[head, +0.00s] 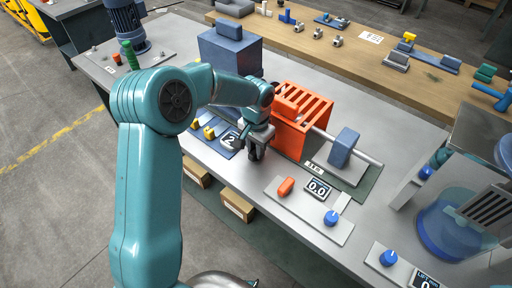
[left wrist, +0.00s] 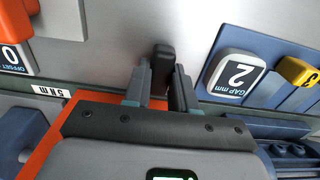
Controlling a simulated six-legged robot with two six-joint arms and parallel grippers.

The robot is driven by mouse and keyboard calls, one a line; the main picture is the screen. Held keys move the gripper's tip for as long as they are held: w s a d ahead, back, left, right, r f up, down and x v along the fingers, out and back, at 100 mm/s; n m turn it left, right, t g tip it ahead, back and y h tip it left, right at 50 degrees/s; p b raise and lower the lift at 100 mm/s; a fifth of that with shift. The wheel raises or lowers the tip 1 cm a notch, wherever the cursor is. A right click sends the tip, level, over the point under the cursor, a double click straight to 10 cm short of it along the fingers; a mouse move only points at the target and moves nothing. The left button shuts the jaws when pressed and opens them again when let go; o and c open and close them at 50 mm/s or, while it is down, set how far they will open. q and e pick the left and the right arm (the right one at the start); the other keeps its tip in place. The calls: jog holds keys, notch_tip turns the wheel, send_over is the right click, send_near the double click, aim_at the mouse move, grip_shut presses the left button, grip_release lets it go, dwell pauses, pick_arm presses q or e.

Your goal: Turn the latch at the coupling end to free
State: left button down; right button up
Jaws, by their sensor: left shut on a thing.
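A small black upright latch handle (left wrist: 163,52) stands at the fingertips of my left gripper (left wrist: 161,72) in the left wrist view. The two fingers are closed on it from both sides. In the head view my left gripper (head: 256,150) points down at the front left corner of the orange slotted guard (head: 318,104). There the gripper hides most of the latch. The orange guard also shows below the gripper in the left wrist view (left wrist: 42,143). My right gripper is not in view.
A display reading 2 (left wrist: 238,73) and a yellow knob (left wrist: 297,70) sit on a blue plate beside the gripper. A panel with an orange switch (head: 286,186), a 0.0 display (head: 318,189) and a blue knob (head: 331,217) lies right of it. A blue block (head: 344,147) carries the shaft.

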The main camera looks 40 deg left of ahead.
pick_arm(q)
jog(key=n+b, duration=0.2)
jog(key=n, duration=0.1)
jog(key=shift+f, duration=0.1)
jog(key=n+b, duration=0.2)
jog(key=n, duration=0.3)
jog(key=n+b, duration=0.2)
jog(key=n, duration=0.3)
jog(key=shift+r+n+b, duration=0.2)
jog(key=shift+n+b, duration=0.5)
jog(key=shift+n, duration=1.7)
jog(key=c, duration=0.9)
grip_release()
jog(key=shift+d, duration=0.1)
